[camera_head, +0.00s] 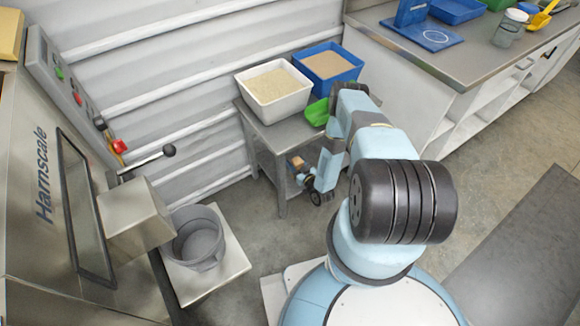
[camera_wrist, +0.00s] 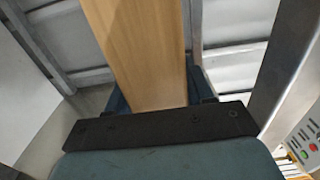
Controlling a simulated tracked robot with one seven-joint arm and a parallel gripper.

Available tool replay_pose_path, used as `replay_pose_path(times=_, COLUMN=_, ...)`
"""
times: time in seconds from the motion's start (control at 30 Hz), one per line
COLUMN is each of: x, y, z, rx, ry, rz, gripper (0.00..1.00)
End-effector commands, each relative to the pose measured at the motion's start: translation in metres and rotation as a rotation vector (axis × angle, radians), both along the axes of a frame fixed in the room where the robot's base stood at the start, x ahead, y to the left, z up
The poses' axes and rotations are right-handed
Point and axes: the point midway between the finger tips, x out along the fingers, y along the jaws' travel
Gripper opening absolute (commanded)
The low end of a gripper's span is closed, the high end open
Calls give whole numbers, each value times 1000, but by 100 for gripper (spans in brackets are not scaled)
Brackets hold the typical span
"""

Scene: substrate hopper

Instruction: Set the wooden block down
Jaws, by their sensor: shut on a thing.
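The wooden block (camera_head: 297,163) is small and tan-brown in the head view, in front of the small steel table and below its top. My gripper (camera_head: 304,176) is shut on it. In the wrist view the wooden block (camera_wrist: 142,50) is large, a long face with straight grain running up out of the picture from the dark gripper body (camera_wrist: 160,125). The fingertips are mostly hidden there. I cannot tell what lies directly under the block or how far it is from the floor.
The small steel table (camera_head: 283,130) holds a white tub (camera_head: 272,108) of pale grains, a blue tub (camera_head: 350,68) and a green scoop (camera_head: 317,112). A grey bucket (camera_head: 198,240) stands under the hopper machine's spout (camera_head: 140,220). A steel workbench (camera_head: 470,72) is at upper right. Floor between is clear.

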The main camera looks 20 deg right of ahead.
Motion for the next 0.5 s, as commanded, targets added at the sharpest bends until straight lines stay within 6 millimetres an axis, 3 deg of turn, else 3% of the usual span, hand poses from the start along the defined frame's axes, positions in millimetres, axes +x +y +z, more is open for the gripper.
replay_pose_path(times=0.3, x=41, y=15, z=-46, rx=-1, ry=-1, rz=1, gripper=12)
replay_pose_path(times=0.5, x=51, y=18, z=-58, rx=-1, ry=0, rz=2, gripper=12)
